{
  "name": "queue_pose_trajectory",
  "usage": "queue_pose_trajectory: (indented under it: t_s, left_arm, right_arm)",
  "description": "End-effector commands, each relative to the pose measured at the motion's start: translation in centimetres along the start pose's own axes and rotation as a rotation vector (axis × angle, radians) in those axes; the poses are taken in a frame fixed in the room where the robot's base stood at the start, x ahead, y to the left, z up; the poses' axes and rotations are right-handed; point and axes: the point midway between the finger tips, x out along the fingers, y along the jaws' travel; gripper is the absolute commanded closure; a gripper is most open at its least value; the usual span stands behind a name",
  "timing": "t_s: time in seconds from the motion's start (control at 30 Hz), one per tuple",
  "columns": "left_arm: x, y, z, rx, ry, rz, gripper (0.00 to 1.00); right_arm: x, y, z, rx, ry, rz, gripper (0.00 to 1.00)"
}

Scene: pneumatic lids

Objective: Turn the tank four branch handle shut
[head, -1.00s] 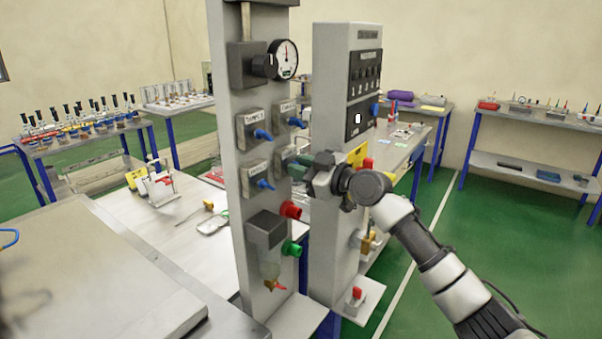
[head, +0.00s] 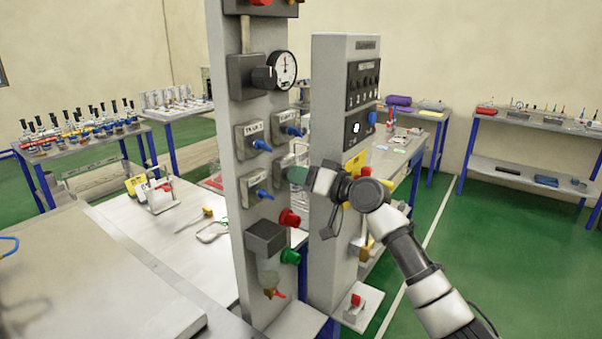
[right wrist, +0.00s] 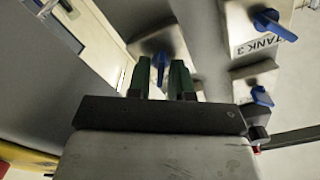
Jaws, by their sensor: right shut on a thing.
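The tank four branch handle is a blue lever (right wrist: 158,62), seen between the green fingers of my right gripper (right wrist: 160,80) in the right wrist view. The gripper is shut on it. In the head view my right gripper (head: 297,174) reaches in from the right to the lower right valve on the grey column (head: 244,225), and hides that handle. The lever's exact angle on its plate cannot be told. The tank 3 plate (right wrist: 240,28) with its blue handle (right wrist: 274,24) is beside it in the wrist view. My left gripper is out of view.
Other blue handles (head: 262,145) sit close on the same column. A gauge (head: 285,70) is above, and red (head: 289,218) and green (head: 290,256) fittings are below. A second grey column (head: 331,110) stands close on the right. The green floor (head: 500,240) is open at right.

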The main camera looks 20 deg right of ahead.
Motion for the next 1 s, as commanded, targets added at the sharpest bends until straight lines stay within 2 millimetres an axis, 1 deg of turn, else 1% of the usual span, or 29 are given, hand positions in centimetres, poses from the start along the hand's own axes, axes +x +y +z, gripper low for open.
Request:
queue_pose_trajectory:
  t_s: [0.03, 0.2, 0.4, 0.6, 1.0]
  left_arm:
    - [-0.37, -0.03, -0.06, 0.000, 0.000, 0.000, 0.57]
    - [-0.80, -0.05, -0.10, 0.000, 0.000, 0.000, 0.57]
    - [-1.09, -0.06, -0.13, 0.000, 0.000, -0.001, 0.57]
    - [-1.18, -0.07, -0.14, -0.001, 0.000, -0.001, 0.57]
    - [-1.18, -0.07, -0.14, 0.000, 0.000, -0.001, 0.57]
  right_arm:
    - [-0.04, -0.17, -0.46, 0.034, 0.007, -0.001, 1.00]
    - [-0.06, -0.04, -0.45, 0.135, 0.008, -0.001, 1.00]
    - [-0.05, 0.01, -0.44, 0.209, 0.009, -0.002, 1.00]
    - [-0.07, 0.05, -0.45, 0.241, 0.010, -0.002, 1.00]
    - [-0.09, 0.05, -0.50, 0.245, 0.012, -0.003, 1.00]
